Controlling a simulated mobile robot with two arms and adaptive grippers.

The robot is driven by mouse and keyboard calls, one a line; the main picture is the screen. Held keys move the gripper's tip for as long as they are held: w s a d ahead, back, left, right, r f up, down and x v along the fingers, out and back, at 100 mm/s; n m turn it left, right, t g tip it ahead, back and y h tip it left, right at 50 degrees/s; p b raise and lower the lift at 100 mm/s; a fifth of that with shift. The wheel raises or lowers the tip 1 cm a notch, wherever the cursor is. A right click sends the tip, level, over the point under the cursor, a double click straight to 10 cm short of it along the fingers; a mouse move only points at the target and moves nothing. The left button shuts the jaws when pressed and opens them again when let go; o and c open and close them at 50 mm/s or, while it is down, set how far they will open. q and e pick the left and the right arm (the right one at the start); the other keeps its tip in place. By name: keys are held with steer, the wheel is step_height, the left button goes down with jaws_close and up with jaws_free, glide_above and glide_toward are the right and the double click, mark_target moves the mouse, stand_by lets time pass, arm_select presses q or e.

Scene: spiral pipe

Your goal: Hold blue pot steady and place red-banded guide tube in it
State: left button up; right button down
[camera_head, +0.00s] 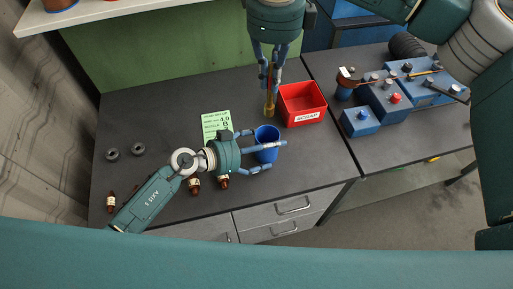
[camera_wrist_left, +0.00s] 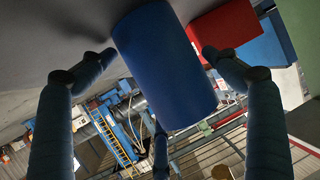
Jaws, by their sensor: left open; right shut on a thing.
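The blue pot (camera_head: 266,133) stands upright on the dark bench. My left gripper (camera_head: 275,156) is open, with its fingers reaching around the pot from the left. In the left wrist view the blue pot (camera_wrist_left: 165,65) fills the space between the spread fingers, and a gap shows at the right finger. My right gripper (camera_head: 270,88) points down above the bench, behind the pot, and is shut on the yellowish guide tube (camera_head: 269,105). The tube hangs roughly upright, apart from the pot; its red band is too small to make out.
A red scrap bin (camera_head: 302,118) stands close to the right of the tube and pot. A green note (camera_head: 216,124) lies behind my left wrist. Two dark rings (camera_head: 138,149) and several small brown bottles (camera_head: 195,186) are on the left. Blue boxes (camera_head: 362,122) stand at the right.

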mark_target(269, 115)
arm_select(q)
steer(key=shift+w+d+f, duration=0.1)
steer(key=shift+d, duration=0.2)
steer(key=c, duration=1)
arm_select(e)
steer(key=shift+f, duration=6.5)
steer(key=c, duration=1.7)
jaws_free()
steer(key=shift+r, duration=0.1)
